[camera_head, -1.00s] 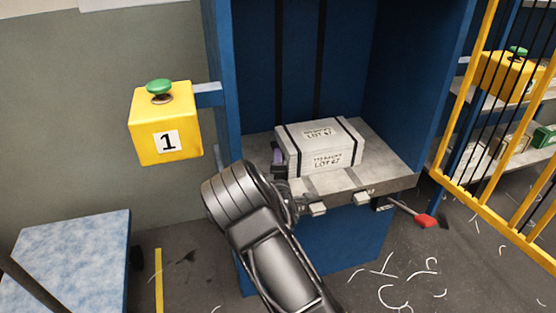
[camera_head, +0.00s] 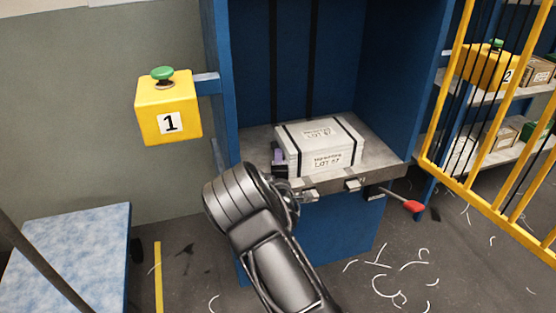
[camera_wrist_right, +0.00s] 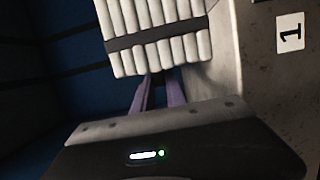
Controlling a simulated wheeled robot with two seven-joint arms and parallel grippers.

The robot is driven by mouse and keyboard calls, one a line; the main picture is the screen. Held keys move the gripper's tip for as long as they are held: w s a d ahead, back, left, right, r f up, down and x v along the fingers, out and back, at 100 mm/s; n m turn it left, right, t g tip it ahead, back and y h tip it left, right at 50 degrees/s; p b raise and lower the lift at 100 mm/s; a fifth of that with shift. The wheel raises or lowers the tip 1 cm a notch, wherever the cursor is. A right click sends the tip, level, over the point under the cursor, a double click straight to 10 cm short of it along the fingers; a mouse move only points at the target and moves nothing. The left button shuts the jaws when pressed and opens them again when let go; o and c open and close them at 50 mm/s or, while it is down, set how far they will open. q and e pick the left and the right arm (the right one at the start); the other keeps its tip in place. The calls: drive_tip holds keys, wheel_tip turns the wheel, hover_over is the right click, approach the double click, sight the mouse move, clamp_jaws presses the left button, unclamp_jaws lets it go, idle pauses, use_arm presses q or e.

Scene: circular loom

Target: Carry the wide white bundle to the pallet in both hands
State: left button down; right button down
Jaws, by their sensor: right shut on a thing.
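The wide white bundle (camera_head: 320,148), with two dark straps and LOT lettering, sits on the grey bed (camera_head: 385,170) of a blue press. My right gripper (camera_head: 279,157) is at the bundle's left end, its purple finger just showing there. In the right wrist view the purple fingers (camera_wrist_right: 158,90) reach the slatted end of the bundle (camera_wrist_right: 160,50) beside its dark strap and are shut on it. Their tips are hidden by the bundle. My left gripper is out of view. I cannot make out a pallet.
The blue press walls (camera_head: 222,90) close in the bed at the sides. A yellow box marked 1 (camera_head: 168,108) with a green button is at left. A blue-topped table (camera_head: 70,255) stands lower left, a yellow guard rail (camera_head: 440,120) at right. A red-handled lever (camera_head: 412,206) juts out below the bed.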

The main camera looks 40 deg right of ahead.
drive_tip(key=c, duration=1.3)
unclamp_jaws()
drive_tip(key=p+v, duration=0.1)
drive_tip(key=v, duration=0.6)
drive_tip(key=shift+s+a, duration=0.25)
drive_tip(key=shift+s, duration=0.1)
drive_tip(key=shift+f, duration=0.1)
